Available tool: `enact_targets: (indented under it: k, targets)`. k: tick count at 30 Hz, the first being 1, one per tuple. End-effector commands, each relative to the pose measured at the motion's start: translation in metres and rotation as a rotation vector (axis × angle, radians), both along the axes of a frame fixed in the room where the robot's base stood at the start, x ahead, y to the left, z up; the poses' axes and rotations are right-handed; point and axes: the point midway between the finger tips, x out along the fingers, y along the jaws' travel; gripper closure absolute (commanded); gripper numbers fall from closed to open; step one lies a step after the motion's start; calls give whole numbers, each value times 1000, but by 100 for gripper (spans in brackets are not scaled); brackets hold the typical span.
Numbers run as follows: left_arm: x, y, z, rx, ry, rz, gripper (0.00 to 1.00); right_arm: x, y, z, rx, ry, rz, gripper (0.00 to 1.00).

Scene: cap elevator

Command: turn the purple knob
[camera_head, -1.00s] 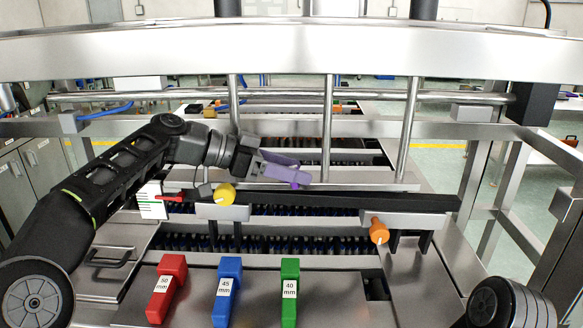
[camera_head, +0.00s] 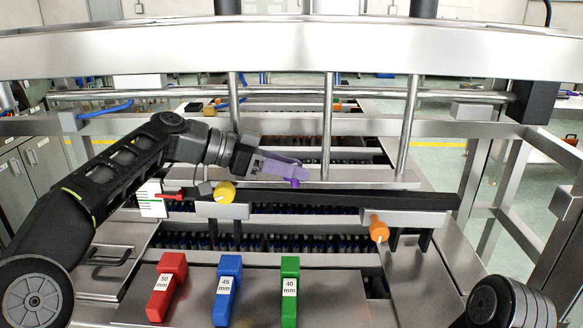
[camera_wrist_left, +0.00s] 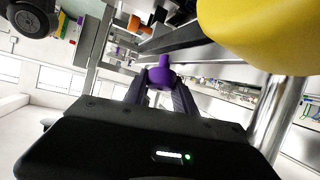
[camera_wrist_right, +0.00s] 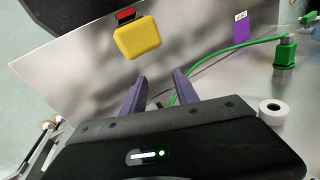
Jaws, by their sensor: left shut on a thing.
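The purple knob (camera_head: 295,183) sits at the dark horizontal rail, right of the yellow knob (camera_head: 226,192). My left gripper (camera_head: 287,170) reaches it from the left, with its lilac fingers partly covering it. In the left wrist view the purple knob (camera_wrist_left: 160,73) is between the two fingertips, and the gripper is shut on it. My right gripper (camera_wrist_right: 160,82) shows only in its wrist view, open and empty, with a gap between its fingers.
An orange knob (camera_head: 379,229) is at the rail's right part. Red (camera_head: 166,287), blue (camera_head: 226,288) and green (camera_head: 289,289) labelled blocks stand on the front metal surface. Vertical posts (camera_head: 327,125) rise behind the rail. In the right wrist view a yellow block (camera_wrist_right: 138,38) lies beyond the fingers.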

Motion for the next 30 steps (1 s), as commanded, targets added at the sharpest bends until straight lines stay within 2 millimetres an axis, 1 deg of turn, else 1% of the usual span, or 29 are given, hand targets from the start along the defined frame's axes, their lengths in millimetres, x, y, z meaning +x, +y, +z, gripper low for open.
enact_targets:
  k: [2, 5, 9, 12, 15, 18, 21, 26, 27, 30]
  targets:
    - [0, 1, -2, -10, -1, 1, 100, 0, 0, -5, 0, 0, 0, 64]
    - [0, 2, -7, -40, -1, 2, 100, 0, 0, -19, 0, -1, 0, 64]
    - [1, 5, -12, -120, -1, 2, 100, 0, 0, -48, 0, -2, -1, 64]
    - [1, 7, -13, -180, -3, 2, 100, 1, 0, -66, 0, -3, -1, 64]
    - [0, 9, -10, -224, -2, 1, 100, 1, 0, -76, 0, -3, 0, 64]
    - [0, 10, -6, -247, -1, 1, 100, 1, 0, -79, -1, -4, -1, 64]
    - [0, 10, -3, -250, 0, 1, 100, 1, 0, -77, -1, -4, -1, 64]
    - [0, 10, -3, -249, 0, 1, 100, 1, 0, -76, -1, -4, -1, 64]
    - [0, 10, -3, -249, 0, 1, 66, 1, 0, -76, -1, -4, -1, 64]
    - [0, 10, -3, -248, 0, 1, 58, 1, 0, -76, -1, -4, -1, 64]
